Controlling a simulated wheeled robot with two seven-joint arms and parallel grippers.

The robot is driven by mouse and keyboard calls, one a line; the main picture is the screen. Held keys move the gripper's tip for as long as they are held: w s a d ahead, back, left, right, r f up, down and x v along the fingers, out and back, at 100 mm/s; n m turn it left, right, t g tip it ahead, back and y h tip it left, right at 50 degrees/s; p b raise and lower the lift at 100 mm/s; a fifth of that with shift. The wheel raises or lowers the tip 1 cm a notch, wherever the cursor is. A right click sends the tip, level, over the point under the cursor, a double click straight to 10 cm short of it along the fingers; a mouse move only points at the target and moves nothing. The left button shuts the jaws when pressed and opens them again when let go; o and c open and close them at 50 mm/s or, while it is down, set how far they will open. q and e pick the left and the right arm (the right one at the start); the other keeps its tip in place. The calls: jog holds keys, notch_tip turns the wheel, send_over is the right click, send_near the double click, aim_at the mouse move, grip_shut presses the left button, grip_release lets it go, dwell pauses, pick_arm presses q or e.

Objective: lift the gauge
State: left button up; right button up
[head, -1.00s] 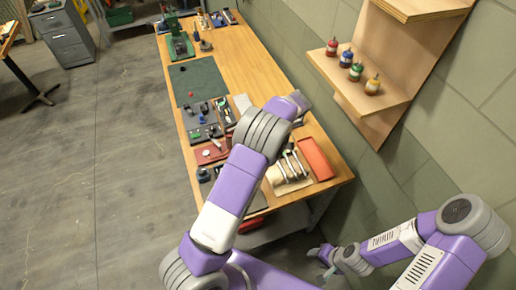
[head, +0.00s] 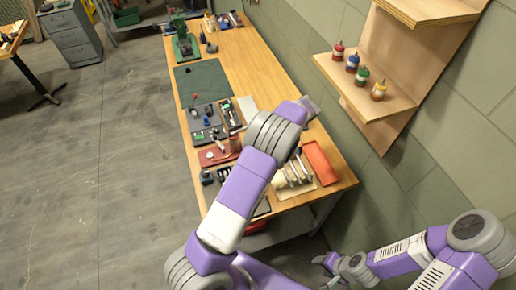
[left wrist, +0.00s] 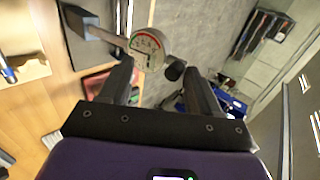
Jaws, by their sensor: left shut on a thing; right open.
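The gauge (left wrist: 148,48) shows in the left wrist view as a round white dial with a red arc and dark marks, beside a dark knob. My left gripper (left wrist: 157,68) is shut on it, one dark finger on each side. In the head view my left arm crosses the workbench, and I cannot make out the left gripper or the held gauge there. My right gripper (head: 324,264) hangs low beside the bench's near end, small in the picture, open and empty.
The wooden workbench (head: 255,72) carries a dark green mat (head: 200,80), a red mat (head: 218,153), a tool roll (head: 293,188) and an orange-red tray (head: 320,163). A wall shelf (head: 395,105) with several small bottles stands to the right. Open floor lies left.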

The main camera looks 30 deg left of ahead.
pick_arm(q)
jog(key=shift+d+f, duration=0.2)
jog(key=shift+f, duration=0.05)
jog(key=v, duration=0.7)
jog(key=shift+r+b, duration=0.35)
jog(key=shift+r, duration=0.1)
jog(key=shift+a, duration=0.1)
